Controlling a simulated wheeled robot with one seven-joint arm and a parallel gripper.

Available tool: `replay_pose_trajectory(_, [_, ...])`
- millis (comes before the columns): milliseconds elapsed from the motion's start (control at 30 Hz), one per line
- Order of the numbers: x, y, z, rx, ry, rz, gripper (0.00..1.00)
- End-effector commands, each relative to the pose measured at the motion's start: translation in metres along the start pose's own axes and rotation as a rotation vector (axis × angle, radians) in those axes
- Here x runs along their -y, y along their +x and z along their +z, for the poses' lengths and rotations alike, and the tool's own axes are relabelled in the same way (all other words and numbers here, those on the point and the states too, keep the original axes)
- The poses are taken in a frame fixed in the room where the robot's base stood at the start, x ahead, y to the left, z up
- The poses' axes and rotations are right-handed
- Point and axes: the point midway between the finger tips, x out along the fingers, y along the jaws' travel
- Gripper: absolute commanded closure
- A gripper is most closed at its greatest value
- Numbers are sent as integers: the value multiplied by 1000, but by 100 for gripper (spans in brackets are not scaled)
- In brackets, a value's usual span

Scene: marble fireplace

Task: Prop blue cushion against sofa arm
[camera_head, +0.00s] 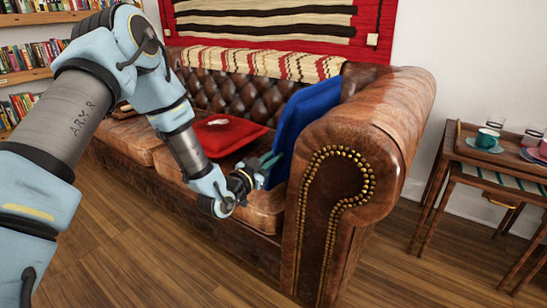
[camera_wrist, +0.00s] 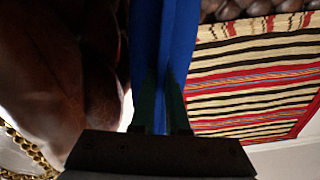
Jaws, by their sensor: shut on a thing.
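The blue cushion (camera_head: 301,124) stands tilted on the seat at the right end of the brown leather sofa. It is beside the inner side of the rolled sofa arm (camera_head: 358,150); whether it touches the arm is hard to tell. My gripper (camera_head: 268,165) is at the cushion's front left edge and is shut on it. In the wrist view the blue cushion (camera_wrist: 165,40) runs up from between my gripper's fingers (camera_wrist: 160,115), with dark brown leather (camera_wrist: 45,70) to its left. The cushion's lower right part is hidden behind the sofa arm.
A red cushion (camera_head: 227,135) lies on the sofa seat left of my gripper. A wooden side table (camera_head: 470,155) with cups and saucers stands right of the sofa. Bookshelves (camera_head: 30,75) are at the far left. The wooden floor (camera_head: 150,245) in front is clear.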

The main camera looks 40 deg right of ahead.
Motion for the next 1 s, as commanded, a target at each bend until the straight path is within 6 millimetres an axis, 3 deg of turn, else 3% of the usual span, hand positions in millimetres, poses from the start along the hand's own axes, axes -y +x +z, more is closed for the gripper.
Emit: replay_pose_trajectory(1000, [-4,0,12,-4,0,-1,100])
